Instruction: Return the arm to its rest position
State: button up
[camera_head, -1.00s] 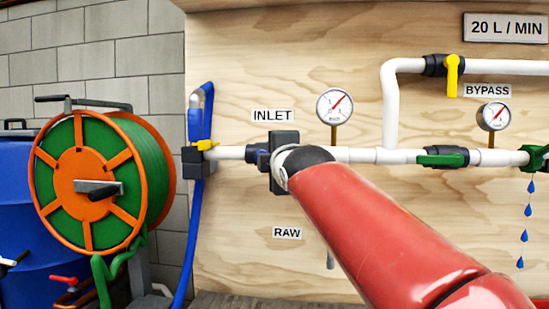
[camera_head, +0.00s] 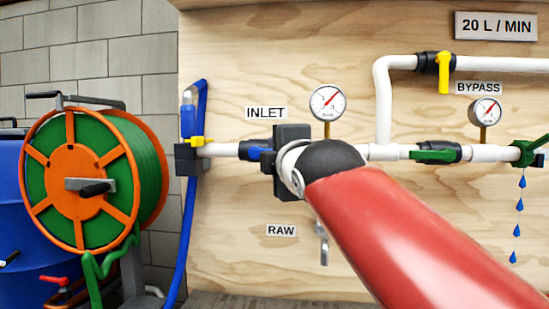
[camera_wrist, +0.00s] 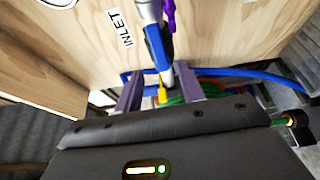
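My red arm (camera_head: 420,240) reaches from the lower right across the plywood panel in the head view, with a dark round joint and a pale ring at its far end. In the wrist view my gripper (camera_wrist: 161,88) shows two dark fingers standing apart. Between and beyond them I see the pipe with a blue part (camera_wrist: 157,46) and a yellow handle (camera_wrist: 162,95). Nothing appears to be clasped. In the head view the fingers cannot be made out, and the arm hides part of the inlet pipe behind it.
The panel carries white pipes, gauges (camera_head: 327,102), a yellow bypass handle (camera_head: 444,72) and a green handle (camera_head: 430,154). Blue drops (camera_head: 519,205) hang at the right. A green hose reel (camera_head: 80,180) and blue barrel (camera_head: 10,215) stand left. Open space shows above the arm.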

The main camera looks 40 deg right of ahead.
dwell(0.5)
jog(key=w+a+f+m+g+y, duration=0.2)
jog(key=w+a+f+m+y, duration=0.15)
jog(key=a+f, duration=0.65)
jog(key=s+a+f+m+g+y, duration=0.1)
jog(key=s+a+f+m+g, duration=0.1)
jog(key=a+f, duration=0.3)
jog(key=s+a+f+m+g+y, duration=0.2)
jog(key=s+a+f+m+g, duration=0.1)
jog(key=f, duration=1.1)
jog(key=s+a+f+m+g+y, duration=0.2)
jog(key=s+a+f+m+g, duration=0.1)
jog(key=a+f, duration=0.4)
notch_tip(320, 180, down, 3)
jog(key=shift+s+f+m, duration=0.2)
jog(key=shift+s+m, duration=0.25)
jog(key=shift+s, duration=0.7)
